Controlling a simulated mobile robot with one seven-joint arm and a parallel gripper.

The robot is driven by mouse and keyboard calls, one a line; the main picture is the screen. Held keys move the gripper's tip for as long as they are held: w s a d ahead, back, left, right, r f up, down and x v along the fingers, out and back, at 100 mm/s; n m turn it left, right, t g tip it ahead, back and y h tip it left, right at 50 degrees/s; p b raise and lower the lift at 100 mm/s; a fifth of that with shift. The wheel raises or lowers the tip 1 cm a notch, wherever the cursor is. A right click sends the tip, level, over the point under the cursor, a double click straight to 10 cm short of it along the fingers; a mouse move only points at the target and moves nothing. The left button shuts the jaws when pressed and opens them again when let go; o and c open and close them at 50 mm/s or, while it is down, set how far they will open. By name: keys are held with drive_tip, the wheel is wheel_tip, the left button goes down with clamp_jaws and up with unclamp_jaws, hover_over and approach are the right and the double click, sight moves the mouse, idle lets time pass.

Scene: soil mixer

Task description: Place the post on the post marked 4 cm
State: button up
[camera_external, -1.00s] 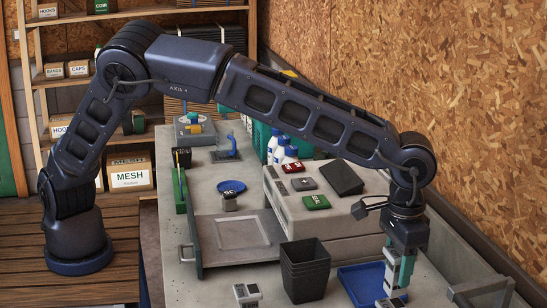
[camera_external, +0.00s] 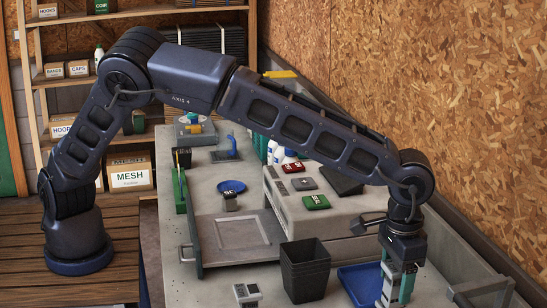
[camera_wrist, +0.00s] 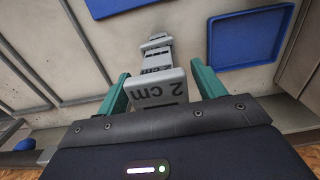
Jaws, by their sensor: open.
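My gripper (camera_external: 397,292) points down at the right front of the bench, beside the blue tray. Its teal fingers also show in the wrist view (camera_wrist: 160,72), apart, one on each side of a grey post marked 2 cm (camera_wrist: 160,90). Beyond this post in the wrist view is another grey piece (camera_wrist: 157,60) with partly hidden lettering ending in cm; its number is unreadable. In the external view, grey post pieces (camera_external: 387,287) show at the fingers. I cannot tell whether the fingers touch the 2 cm post, or which piece is marked 4 cm.
A blue tray (camera_external: 357,284) lies left of my gripper, and a black bin (camera_external: 304,272) stands farther left. A small grey labelled piece (camera_external: 247,294) stands at the front. A grey box unit (camera_external: 330,214) is behind. The wooden wall (camera_external: 460,120) borders the right side.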

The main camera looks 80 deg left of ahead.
wheel_tip(320, 180, up, 12)
drive_tip(key=shift+r, duration=0.1)
drive_tip(key=s+a+r+h, duration=0.1)
drive_tip(key=a+r, duration=0.3)
drive_tip(key=a, duration=0.4)
drive_tip(key=a+r, duration=0.4)
drive_tip(key=a, duration=0.5)
drive_tip(key=s+a+r+t+h, duration=0.1)
drive_tip(key=s+a+r, duration=0.3)
drive_tip(key=a, duration=0.5)
drive_tip(key=s+a+r, duration=0.1)
drive_tip(key=s+a, duration=0.5)
drive_tip(key=a, duration=0.2)
drive_tip(key=s+a+t, duration=0.2)
drive_tip(key=s+a, duration=1.1)
drive_tip(key=s, duration=0.4)
drive_tip(key=s+a+f+y, duration=0.1)
drive_tip(key=s+a+f, duration=0.1)
drive_tip(key=s, duration=0.5)
drive_tip(key=s+a+f+t+y, duration=0.1)
drive_tip(key=s+a+f, duration=0.1)
drive_tip(key=s+f, duration=0.2)
drive_tip(key=s, duration=0.3)
drive_tip(key=shift+s+a+f+t, duration=0.25)
drive_tip(key=shift+a+f+t, duration=0.05)
drive_tip(key=shift+f, duration=0.05)
